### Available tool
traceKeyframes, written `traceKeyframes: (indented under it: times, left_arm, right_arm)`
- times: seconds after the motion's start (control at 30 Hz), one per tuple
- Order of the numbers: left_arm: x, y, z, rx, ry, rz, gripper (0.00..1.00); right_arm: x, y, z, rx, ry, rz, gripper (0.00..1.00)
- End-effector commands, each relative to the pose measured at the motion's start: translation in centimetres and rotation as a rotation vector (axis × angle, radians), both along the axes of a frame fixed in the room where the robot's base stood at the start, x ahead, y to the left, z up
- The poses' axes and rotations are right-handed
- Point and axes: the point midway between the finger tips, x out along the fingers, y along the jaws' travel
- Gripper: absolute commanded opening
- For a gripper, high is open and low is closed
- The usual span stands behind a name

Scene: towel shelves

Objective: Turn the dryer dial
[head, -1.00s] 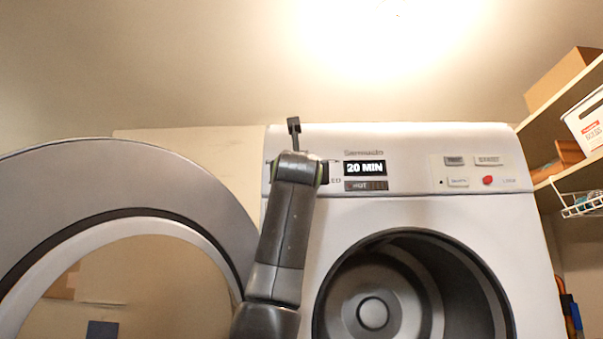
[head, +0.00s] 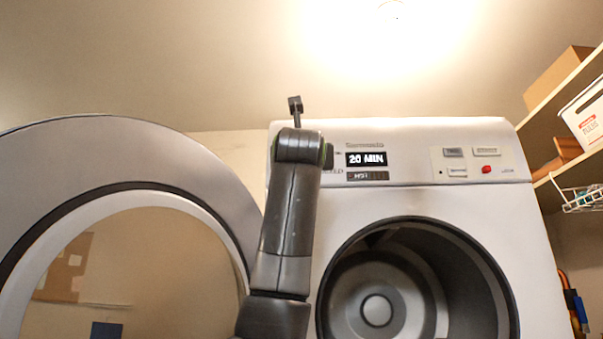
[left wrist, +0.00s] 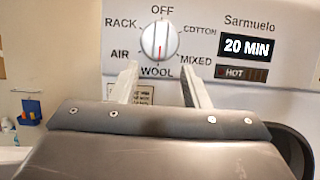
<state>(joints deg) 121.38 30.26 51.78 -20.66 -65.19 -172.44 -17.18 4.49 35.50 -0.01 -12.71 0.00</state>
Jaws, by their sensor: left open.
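The dryer (head: 420,203) stands ahead with its round drum opening uncovered. Its dial (left wrist: 159,40) is a white knob with a ridge and a red mark on the lower half, which appears to point down toward WOOL. Labels OFF, COTTON, MIXED, WOOL, AIR and RACK ring it. My left gripper (left wrist: 159,66) is open and empty, with its two fingers apart just below the dial, one to each side. I cannot tell how far they are from the panel. In the head view my left arm (head: 290,200) hides the dial and the fingers. My right gripper is not in view.
The round dryer door (head: 130,155) is swung open to the left of my arm. A display (head: 367,159) reads 20 MIN, with buttons farther right. Shelves (head: 567,97) with a cardboard box (head: 556,80) and a white bin (head: 585,118) are at the right.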

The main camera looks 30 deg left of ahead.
Motion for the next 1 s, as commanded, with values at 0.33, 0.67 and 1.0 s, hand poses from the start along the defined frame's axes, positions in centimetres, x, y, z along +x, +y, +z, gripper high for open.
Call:
traceKeyframes:
  times: [0.33, 0.67, 1.0]
  left_arm:
    - [-1.8, -1.0, -1.4, 0.000, 0.000, 0.000, 0.42]
    - [-4.7, -2.9, -2.8, 0.002, -0.001, -0.001, 0.42]
    - [-7.1, -4.4, -3.7, 0.002, 0.000, 0.001, 0.42]
  right_arm:
    - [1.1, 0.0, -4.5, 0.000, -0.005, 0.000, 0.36]
    - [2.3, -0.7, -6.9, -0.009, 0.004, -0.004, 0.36]
    - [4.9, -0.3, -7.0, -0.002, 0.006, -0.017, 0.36]
